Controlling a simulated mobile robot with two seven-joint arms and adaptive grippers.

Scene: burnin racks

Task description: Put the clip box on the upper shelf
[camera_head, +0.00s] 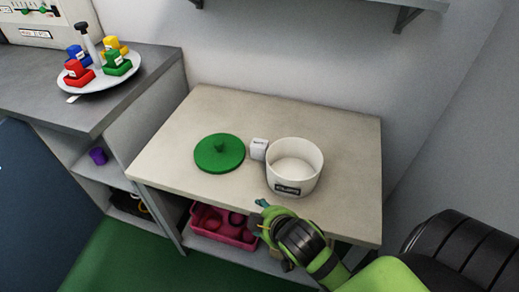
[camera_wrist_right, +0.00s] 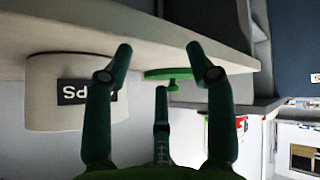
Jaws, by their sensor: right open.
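The clip box (camera_head: 292,181) is a round white tub with a dark label on its front. It stands upright and uncovered on the pale table, and its inside looks empty. A green round lid with a knob (camera_head: 220,154) lies on the table to its left. My right gripper (camera_head: 265,222) is open and empty at the table's front edge, in front of the box. In the right wrist view, which looks upside down, the spread fingers (camera_wrist_right: 159,62) show with the box (camera_wrist_right: 48,105) behind them at the left and the lid (camera_wrist_right: 178,74) between them. My left gripper is out of view.
A small white labelled block (camera_head: 259,149) stands between lid and box, close to the box. A wall shelf with brackets (camera_head: 424,5) is partly visible at the top. Below the table is a pink bin (camera_head: 222,224). A plate of coloured blocks (camera_head: 98,84) stands on the left counter.

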